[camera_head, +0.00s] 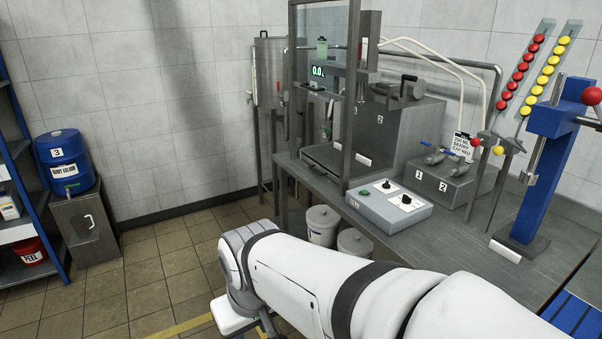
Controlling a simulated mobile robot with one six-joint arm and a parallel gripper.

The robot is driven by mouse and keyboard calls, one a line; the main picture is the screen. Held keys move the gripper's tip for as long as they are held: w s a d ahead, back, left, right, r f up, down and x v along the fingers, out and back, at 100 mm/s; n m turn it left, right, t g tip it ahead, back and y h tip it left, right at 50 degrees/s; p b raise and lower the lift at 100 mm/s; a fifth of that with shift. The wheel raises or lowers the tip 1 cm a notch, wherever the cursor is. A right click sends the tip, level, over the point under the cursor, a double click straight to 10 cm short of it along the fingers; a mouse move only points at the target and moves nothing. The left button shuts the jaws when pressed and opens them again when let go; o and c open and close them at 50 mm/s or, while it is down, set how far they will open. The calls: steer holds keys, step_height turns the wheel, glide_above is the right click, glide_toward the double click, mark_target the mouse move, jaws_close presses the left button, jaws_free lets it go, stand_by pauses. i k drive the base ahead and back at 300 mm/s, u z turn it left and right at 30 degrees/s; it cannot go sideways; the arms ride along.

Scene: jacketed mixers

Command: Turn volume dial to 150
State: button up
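A light grey control box (372,211) sits on the front of the metal bench, right of centre. Its sloped top carries a green button (364,193) and two black dials, a rear one (387,184) and a front one (406,199), each on a white plate. The markings are too small to read, so I cannot tell which is the volume dial or its setting. My white arm crosses the lower middle, in front of and below the box. My gripper (266,324) is only partly seen at the bottom edge, apart from the box; its fingers cannot be made out.
Lidded buckets (321,225) stand below. A blue drum (62,160) stands left; floor between is clear.

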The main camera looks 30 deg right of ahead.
mark_target(408, 199)
steer(key=z, duration=0.6)
steer(key=i, duration=1.2)
steer(key=z, duration=1)
steer(key=i, duration=0.45)
steer(key=z, duration=0.3)
steer(key=k, duration=0.7)
steer(key=z, duration=0.25)
steer(key=i, duration=0.7)
steer(key=u, duration=0.15)
